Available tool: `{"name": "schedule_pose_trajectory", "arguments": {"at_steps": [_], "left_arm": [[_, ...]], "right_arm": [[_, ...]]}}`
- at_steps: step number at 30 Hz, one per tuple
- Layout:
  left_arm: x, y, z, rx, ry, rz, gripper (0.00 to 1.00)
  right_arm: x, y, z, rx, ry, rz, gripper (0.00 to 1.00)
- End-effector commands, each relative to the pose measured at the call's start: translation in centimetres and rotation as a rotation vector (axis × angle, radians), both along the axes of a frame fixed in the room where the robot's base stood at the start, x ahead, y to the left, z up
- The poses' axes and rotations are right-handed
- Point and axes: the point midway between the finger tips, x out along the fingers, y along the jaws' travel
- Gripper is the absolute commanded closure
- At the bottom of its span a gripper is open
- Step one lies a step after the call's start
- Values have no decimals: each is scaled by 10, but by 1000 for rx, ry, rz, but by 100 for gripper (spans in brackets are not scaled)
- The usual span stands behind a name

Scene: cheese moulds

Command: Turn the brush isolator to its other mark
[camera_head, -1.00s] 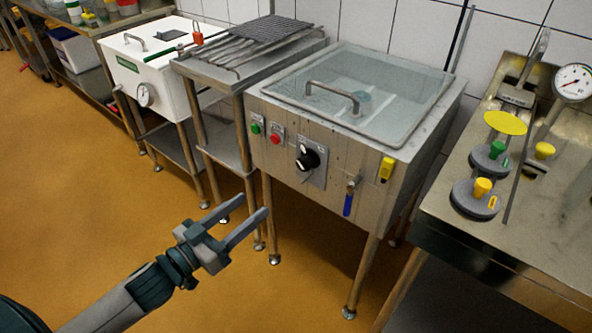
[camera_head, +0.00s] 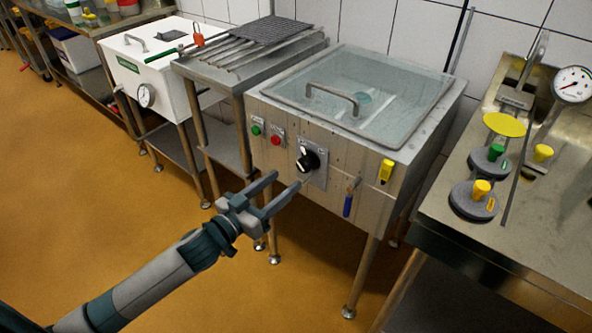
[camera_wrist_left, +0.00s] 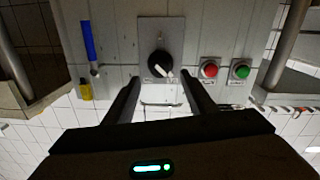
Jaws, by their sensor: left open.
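The brush isolator looks to be the black rotary knob (camera_head: 308,160) with a white pointer on a grey plate, on the front of the steel vat cabinet (camera_head: 345,195). In the left wrist view the knob (camera_wrist_left: 159,64) sits ahead, between and beyond the fingers, with its white pointer toward the lower right of that picture. The plate's marks are too small to read. My left gripper (camera_head: 286,186) is open and empty, its fingertips just below and left of the knob; it also shows in the left wrist view (camera_wrist_left: 160,92). My right gripper is not in view.
A green button (camera_head: 256,129) and a red button (camera_head: 276,140) sit left of the knob. A blue-handled valve (camera_head: 349,198) and a yellow tag (camera_head: 386,171) are to its right. A steel table (camera_head: 450,215) with weights stands at right. The floor in front is clear.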

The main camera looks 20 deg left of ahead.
Motion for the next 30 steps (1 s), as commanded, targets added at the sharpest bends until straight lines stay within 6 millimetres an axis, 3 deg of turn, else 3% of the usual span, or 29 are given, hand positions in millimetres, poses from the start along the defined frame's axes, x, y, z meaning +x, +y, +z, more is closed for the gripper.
{"name": "schedule_pose_trajectory", "arguments": {"at_steps": [12,27,30], "left_arm": [[48,-20,1,0,-1,-1,49],[57,-24,0,1,0,0,49],[57,-24,0,1,0,0,73]], "right_arm": [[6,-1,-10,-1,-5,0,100],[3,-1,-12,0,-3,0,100],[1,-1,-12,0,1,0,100]]}}
